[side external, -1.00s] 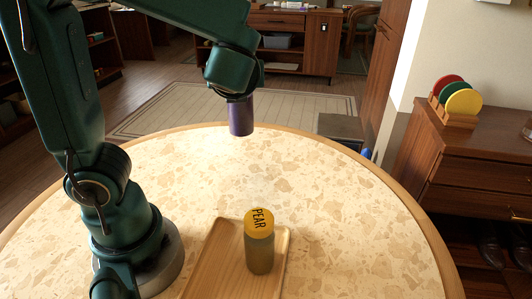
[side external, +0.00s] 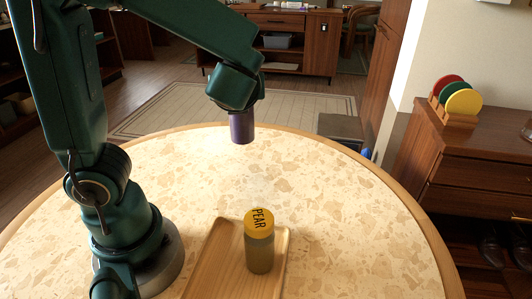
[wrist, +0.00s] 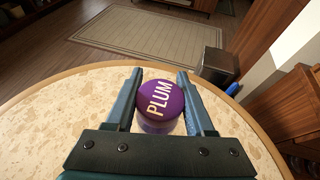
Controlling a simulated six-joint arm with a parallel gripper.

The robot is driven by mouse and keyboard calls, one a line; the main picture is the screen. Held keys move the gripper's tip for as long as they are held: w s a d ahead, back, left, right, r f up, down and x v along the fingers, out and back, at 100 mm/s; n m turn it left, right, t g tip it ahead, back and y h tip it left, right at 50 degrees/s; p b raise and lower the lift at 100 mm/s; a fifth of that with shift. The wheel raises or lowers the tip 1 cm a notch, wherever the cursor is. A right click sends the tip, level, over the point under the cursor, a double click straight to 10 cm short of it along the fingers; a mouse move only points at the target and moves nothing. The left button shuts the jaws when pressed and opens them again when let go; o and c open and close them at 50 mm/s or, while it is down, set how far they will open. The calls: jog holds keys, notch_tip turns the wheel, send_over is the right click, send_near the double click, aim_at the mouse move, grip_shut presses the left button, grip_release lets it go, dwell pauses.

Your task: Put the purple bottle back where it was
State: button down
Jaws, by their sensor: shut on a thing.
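The purple bottle (side external: 242,127) hangs below my gripper (side external: 237,104) in the side view, near the far edge of the round table. In the wrist view the bottle's purple lid (wrist: 160,99) reads PLUM and sits between the two fingers of my gripper (wrist: 160,98). The fingers are shut on it. The bottle looks upright; the side view does not make clear how far its base is above the table. A yellow-lidded bottle marked PEAR (side external: 259,241) stands upright on a wooden tray (side external: 215,262) at the table's near side.
The round speckled table (side external: 340,215) is clear around the tray and under the held bottle. A rack of coloured discs (side external: 456,101) stands on a wooden cabinet at the right, off the table. A dark box (side external: 340,126) is on the floor beyond the table.

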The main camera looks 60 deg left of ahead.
notch_tip(320, 180, down, 2)
jog(key=shift+d, duration=0.1)
jog(key=w+d+f, duration=0.5)
jog(key=d+f, duration=0.5)
jog(key=f, duration=0.1)
jog(key=shift+w, duration=0.3)
jog(key=shift+f, duration=0.1)
jog(key=shift+c, duration=1.3)
grip_release()
